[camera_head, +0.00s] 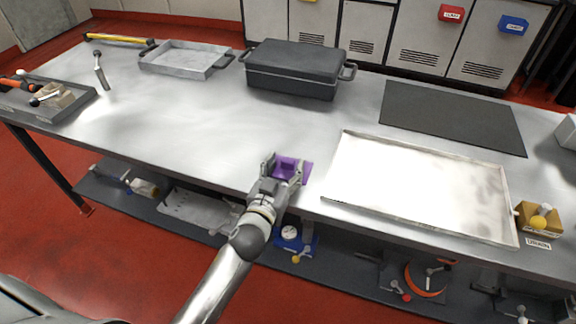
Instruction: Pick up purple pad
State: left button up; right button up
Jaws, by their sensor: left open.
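The purple pad (288,165) lies flat on the grey metal table (190,140), near its front edge and left of the large white tray. My left gripper (284,168) reaches in from below and is open right at the pad. Its fingers stand over or beside the pad and cover part of it. I cannot tell whether they touch the pad. My right gripper is not in view.
A large shallow tray (345,150) lies right of the pad. A dark lidded case (295,68), a black mat (450,115) and a small grey tray (185,57) stand farther back. A tool tray (78,98) is far left. The tabletop left of the pad is clear.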

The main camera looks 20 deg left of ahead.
pick_arm(q)
jog(key=shift+w, duration=0.3)
jog(key=shift+c, duration=0.2)
jog(key=c, duration=1.1)
jog(key=shift+r, duration=0.15)
